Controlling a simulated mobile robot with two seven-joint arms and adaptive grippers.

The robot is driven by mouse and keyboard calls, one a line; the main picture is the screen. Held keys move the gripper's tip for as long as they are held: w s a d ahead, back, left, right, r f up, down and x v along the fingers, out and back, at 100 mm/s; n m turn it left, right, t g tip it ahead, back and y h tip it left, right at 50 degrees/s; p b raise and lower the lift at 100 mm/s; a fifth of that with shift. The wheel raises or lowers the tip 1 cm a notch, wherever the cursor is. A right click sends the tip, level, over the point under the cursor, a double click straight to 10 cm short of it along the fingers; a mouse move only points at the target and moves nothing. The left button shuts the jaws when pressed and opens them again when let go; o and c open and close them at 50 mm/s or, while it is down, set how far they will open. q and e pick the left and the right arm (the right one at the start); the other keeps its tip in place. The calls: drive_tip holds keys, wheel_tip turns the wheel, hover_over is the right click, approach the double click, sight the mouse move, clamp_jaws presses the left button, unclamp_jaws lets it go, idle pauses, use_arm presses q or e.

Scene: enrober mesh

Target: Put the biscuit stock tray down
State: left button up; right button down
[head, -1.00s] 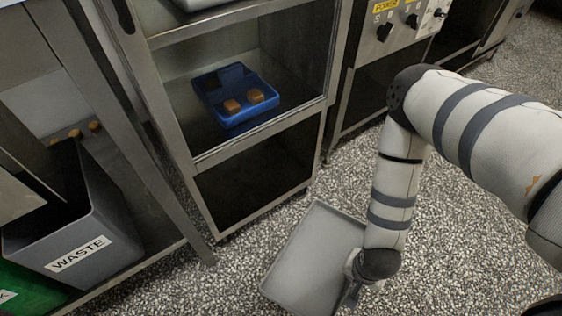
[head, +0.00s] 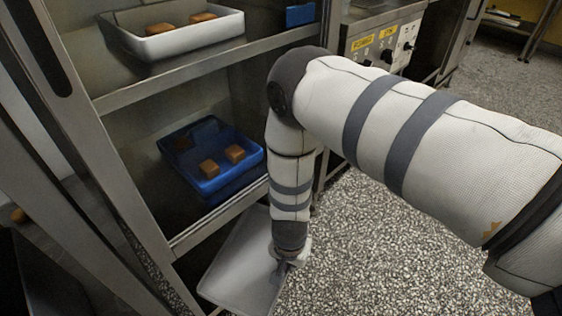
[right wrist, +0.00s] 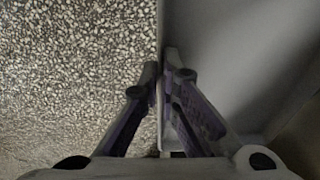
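An empty light grey tray (head: 238,272) with a low rim hangs at the lower middle of the head view, beside the rack's lower part. My right gripper (head: 284,266) is at the tray's right edge. In the right wrist view the two fingers (right wrist: 161,85) are closed on the tray's wall (right wrist: 163,30), one on each side. The tray's inside (right wrist: 225,60) shows empty on the right there. Its underside is hidden, so I cannot tell whether it touches anything. My left gripper is not in view.
The metal rack holds a white tray (head: 190,42) with brown biscuits on its upper shelf and a blue tray (head: 178,150) with biscuits on the shelf below. A control panel (head: 385,48) stands behind. Speckled floor (head: 345,240) is open at right.

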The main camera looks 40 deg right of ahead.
drive_tip(key=shift+w+a+f, duration=0.1)
drive_tip(key=shift+w+f, duration=0.05)
drive_tip(key=shift+w, duration=0.85)
drive_tip(key=shift+s+f+b, duration=0.2)
drive_tip(key=shift+f+b, duration=0.25)
drive_tip(key=shift+f, duration=0.15)
drive_tip(key=f+b, duration=0.1)
drive_tip(key=f, duration=0.1)
drive_tip(key=f+b, duration=0.1)
drive_tip(key=f, duration=0.3)
drive_tip(key=shift+w+b, duration=0.25)
drive_tip(key=shift+b, duration=0.15)
drive_tip(key=c, duration=1.8)
unclamp_jaws()
drive_tip(key=shift+r, duration=0.1)
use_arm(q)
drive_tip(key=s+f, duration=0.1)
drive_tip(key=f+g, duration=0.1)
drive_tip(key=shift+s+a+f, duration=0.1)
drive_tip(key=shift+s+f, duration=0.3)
